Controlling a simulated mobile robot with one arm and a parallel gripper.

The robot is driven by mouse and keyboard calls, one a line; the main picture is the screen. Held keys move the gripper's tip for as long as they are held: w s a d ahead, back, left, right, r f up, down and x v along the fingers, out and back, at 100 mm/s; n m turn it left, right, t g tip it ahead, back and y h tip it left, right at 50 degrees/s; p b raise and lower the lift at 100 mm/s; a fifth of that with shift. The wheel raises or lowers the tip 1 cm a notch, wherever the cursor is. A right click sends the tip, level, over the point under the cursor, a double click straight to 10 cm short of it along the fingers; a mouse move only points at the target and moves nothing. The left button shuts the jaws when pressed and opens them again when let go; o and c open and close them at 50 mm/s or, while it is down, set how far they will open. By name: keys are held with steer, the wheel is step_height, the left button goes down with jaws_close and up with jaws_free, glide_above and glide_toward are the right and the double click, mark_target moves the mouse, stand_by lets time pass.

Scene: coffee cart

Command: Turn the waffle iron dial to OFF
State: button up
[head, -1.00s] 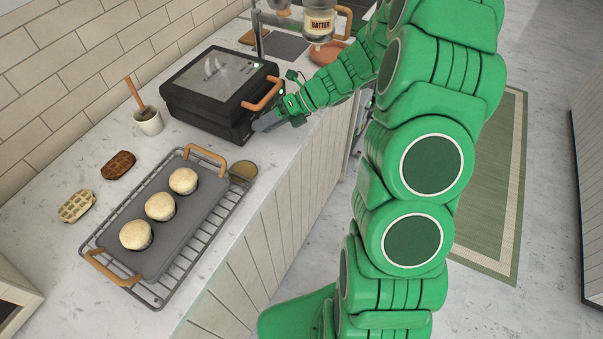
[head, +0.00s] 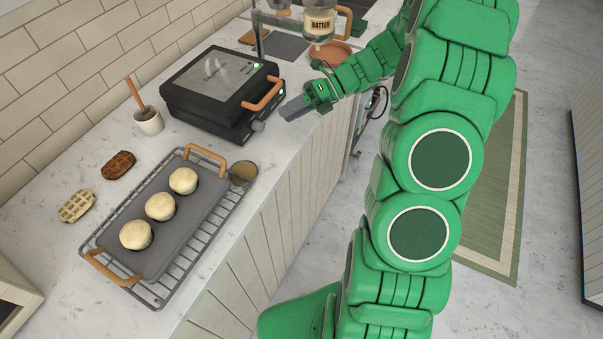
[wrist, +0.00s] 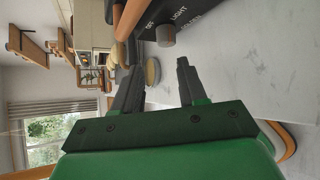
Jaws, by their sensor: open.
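The black waffle iron (head: 215,85) stands on the counter with its lid down and a wooden handle (head: 264,95) at its front. Its round grey dial (head: 258,126) is on the front panel; it also shows in the wrist view (wrist: 165,36), near the labels OFF, LIGHT and GOLDEN. I cannot tell where the dial points. My gripper (head: 284,110) is to the right of the dial, apart from it, above the counter's front edge. In the wrist view my gripper (wrist: 157,72) is open with nothing between its fingers, and the dial is beyond the fingertips.
A wire rack (head: 158,299) with a grey tray (head: 188,223) of pale round items is on the front counter. The wooden handle is close above the dial.

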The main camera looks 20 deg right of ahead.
steer(key=s+a+r+n+g+h, duration=0.1)
steer(key=s+a+r+n+h, duration=0.1)
steer(key=s+n, duration=0.5)
steer(key=s+a+r+n+g+h, duration=0.1)
steer(key=s+r+n+h, duration=0.3)
steer(key=s+n, duration=0.4)
steer(key=s+a+r+n+g+h, duration=0.1)
steer(key=s+a+r+n+h, duration=0.2)
steer(key=s+n, duration=0.5)
steer(key=shift+s+r+h, duration=0.5)
steer(key=shift+s+r, duration=0.05)
steer(key=shift+s, duration=1.55)
